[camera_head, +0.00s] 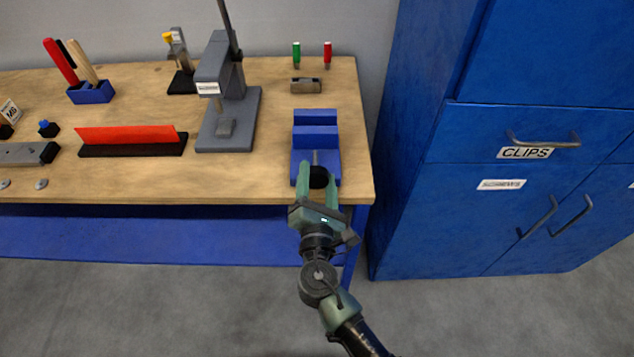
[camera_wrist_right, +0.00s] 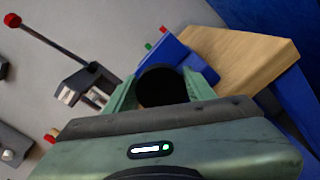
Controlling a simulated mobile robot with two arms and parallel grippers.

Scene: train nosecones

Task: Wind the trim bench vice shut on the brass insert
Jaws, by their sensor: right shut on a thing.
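The blue bench vice (camera_head: 316,135) stands at the right front of the wooden bench, with a gap between its two jaws. It also shows in the right wrist view (camera_wrist_right: 172,50). Its screw points to the front and ends in a round black knob (camera_head: 318,177). My right gripper (camera_head: 318,172) is shut on this knob, with a green finger on either side. The knob fills the space between the fingers in the right wrist view (camera_wrist_right: 162,86). I cannot make out the brass insert; the gap between the jaws shows no clear detail. My left gripper is not in view.
A grey press (camera_head: 228,100) stands left of the vice. A grey metal block (camera_head: 306,86) and green and red-handled tools (camera_head: 327,52) are behind it. A red strip in a black holder (camera_head: 130,137) lies further left. A tall blue cabinet (camera_head: 430,190) stands close on the right.

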